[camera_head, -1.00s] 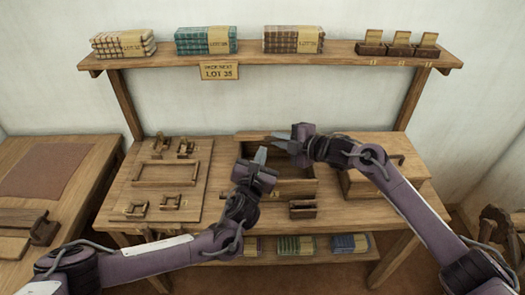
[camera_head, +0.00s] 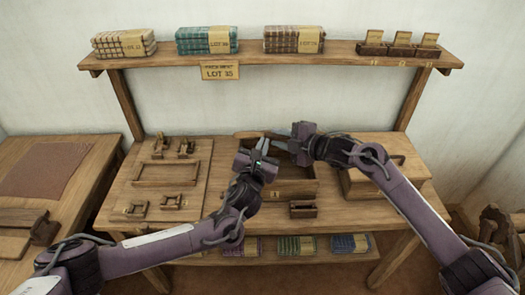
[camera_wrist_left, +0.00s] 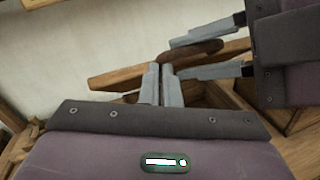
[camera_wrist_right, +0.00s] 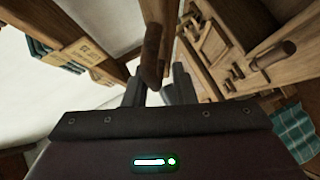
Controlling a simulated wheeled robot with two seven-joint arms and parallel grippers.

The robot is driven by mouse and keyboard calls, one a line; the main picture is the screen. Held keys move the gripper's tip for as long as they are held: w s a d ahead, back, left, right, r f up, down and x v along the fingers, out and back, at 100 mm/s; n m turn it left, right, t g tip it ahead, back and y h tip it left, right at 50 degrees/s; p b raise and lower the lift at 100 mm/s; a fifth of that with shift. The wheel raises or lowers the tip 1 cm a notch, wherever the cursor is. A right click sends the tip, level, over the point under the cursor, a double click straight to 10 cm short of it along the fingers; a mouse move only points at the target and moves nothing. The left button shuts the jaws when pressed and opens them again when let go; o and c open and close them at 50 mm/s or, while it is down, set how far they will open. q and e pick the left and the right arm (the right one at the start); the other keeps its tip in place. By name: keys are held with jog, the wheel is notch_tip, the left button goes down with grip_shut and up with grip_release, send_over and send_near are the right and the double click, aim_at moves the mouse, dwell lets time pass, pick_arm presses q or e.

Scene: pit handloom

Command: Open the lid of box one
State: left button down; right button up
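Box one (camera_head: 290,190), a wooden box with a small 1 label, stands mid-table with its dark inside partly showing. Its lid (camera_head: 246,134) appears raised along the back edge, mostly hidden by my grippers; a plank, likely the lid, shows in the left wrist view (camera_wrist_left: 115,76). A dark rounded handle (camera_wrist_left: 198,50) lies between the parted fingers of my right gripper (camera_head: 283,143); the right wrist view also shows the handle (camera_wrist_right: 152,55). Whether the fingers touch it is unclear. My left gripper (camera_head: 263,147) is over the box's left part, fingers together and empty.
A second wooden box (camera_head: 365,188) stands close on the right. A board with small wooden fittings (camera_head: 165,174) lies on the left. A small wooden block (camera_head: 302,209) sits in front of box one. A shelf (camera_head: 230,59) with cloth stacks runs above the table.

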pick_arm(q)
jog(key=shift+w+r, duration=0.2)
jog(key=shift+r, duration=0.25)
pick_arm(e)
jog(key=shift+o, duration=1.4)
jog(key=shift+s+f, duration=0.25)
jog(key=shift+f, duration=0.15)
